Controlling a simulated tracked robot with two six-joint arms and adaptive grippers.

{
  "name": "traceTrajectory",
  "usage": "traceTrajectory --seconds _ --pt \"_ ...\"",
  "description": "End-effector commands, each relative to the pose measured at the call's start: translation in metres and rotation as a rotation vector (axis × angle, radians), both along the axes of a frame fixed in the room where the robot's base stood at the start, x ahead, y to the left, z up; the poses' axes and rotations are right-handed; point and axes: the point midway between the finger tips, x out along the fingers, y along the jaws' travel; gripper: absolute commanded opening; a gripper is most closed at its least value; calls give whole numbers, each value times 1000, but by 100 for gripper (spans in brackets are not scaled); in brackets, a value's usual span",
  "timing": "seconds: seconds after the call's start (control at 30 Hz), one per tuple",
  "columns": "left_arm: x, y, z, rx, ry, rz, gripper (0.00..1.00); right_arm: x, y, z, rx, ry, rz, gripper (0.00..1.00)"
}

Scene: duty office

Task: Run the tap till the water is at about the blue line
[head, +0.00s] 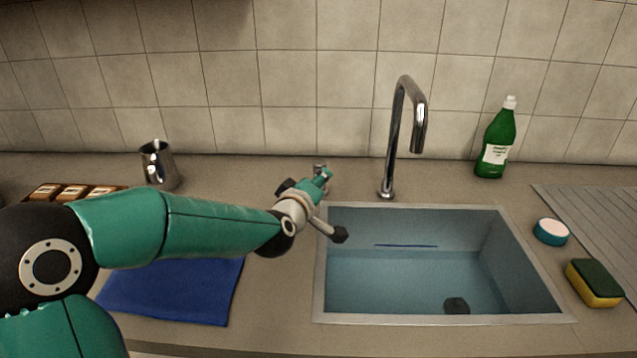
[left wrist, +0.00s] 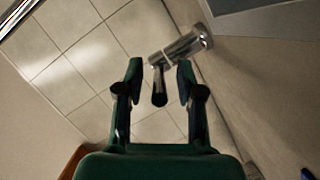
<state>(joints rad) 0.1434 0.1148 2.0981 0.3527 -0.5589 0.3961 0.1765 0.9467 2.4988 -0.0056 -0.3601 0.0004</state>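The sink basin (head: 318,300) holds clear water (head: 400,285). Its surface meets the back wall a little below the blue line (head: 405,245). The chrome tap spout (head: 397,130) stands behind the basin, and I see no stream falling from it. My left gripper (head: 321,173) is at the small tap handle left of the spout. In the left wrist view, my left gripper (left wrist: 160,72) is open, with the chrome tap handle (left wrist: 180,48) and its dark-ended lever between the fingertips. I cannot tell whether a finger touches it. My right gripper is not in view.
A dark round drain piece (head: 456,305) lies on the basin floor. A green bottle (head: 497,145), a round teal-and-white item (head: 551,232) and a sponge (head: 594,284) are right. A metal cup (head: 158,165) and a blue cloth (head: 185,293) are left.

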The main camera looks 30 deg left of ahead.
Motion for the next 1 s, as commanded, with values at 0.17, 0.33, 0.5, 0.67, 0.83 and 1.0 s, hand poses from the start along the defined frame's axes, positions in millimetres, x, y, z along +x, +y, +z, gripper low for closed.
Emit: traceTrajectory --seconds 0.17,0.33,0.5,0.67,0.83,1.0 --pt "5 1 -1 0 0 0 37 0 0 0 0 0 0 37" --pt "4 2 -1 0 0 0 37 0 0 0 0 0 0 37" --pt "4 2 -1 0 0 1 12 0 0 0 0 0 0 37" --pt "4 2 -1 -1 1 1 0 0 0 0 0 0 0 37" --pt "4 2 -2 -1 1 1 0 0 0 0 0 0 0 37" --pt "4 2 -3 -2 0 -3 0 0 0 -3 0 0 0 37"
